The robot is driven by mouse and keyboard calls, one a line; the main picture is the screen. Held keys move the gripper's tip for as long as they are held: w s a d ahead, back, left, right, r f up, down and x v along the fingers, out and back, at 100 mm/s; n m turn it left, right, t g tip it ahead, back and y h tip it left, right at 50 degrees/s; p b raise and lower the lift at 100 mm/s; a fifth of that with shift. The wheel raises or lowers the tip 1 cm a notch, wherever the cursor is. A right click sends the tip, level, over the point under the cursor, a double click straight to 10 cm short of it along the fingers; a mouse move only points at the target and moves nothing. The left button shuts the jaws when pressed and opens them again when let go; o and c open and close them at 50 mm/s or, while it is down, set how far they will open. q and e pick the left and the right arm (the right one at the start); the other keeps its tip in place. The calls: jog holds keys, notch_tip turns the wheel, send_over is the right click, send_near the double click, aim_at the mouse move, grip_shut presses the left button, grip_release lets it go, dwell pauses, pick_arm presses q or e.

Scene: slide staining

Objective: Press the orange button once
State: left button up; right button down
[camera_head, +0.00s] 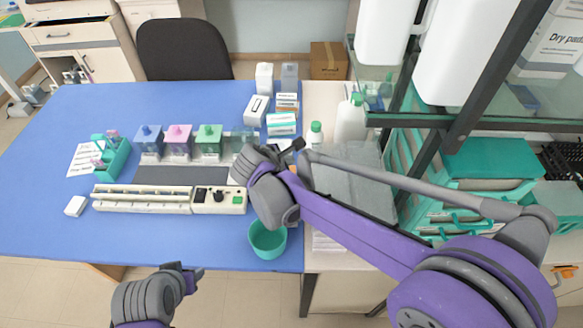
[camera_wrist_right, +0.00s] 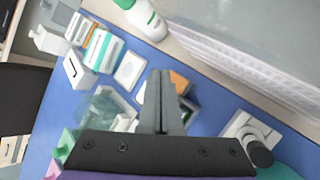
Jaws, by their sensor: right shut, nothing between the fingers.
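My right gripper (camera_head: 292,147) is over the right part of the blue table, with its fingers shut and empty. In the right wrist view its fingers (camera_wrist_right: 160,90) are together, pointing toward the back of the table. Just beyond them an orange patch (camera_wrist_right: 180,83) shows beside the fingertips, partly hidden by them. I cannot tell whether it is the button's cap or whether the fingers touch it. In the head view my right gripper and wrist cover that area. My left gripper (camera_head: 192,273) is in front of the table's near edge, and its finger opening is unclear.
A cream control box (camera_head: 218,208) with a black knob and a green button joins a long rack (camera_head: 142,198). Staining jars (camera_head: 178,145) stand behind. A teal bowl (camera_head: 268,241) sits below my right wrist. Bottles (camera_head: 350,122) and a shelf frame (camera_head: 460,122) stand right.

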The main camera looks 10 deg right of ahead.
jog(key=shift+w+r+p, duration=0.1)
jog(key=shift+r+p, duration=0.65)
jog(key=shift+r, duration=1.2)
pick_arm(q)
jog(key=r, duration=0.1)
jog(key=w+r, duration=0.1)
jog(key=shift+w+r, duration=0.15)
jog(key=shift+r, duration=0.2)
pick_arm(e)
jog(key=shift+f, duration=0.1)
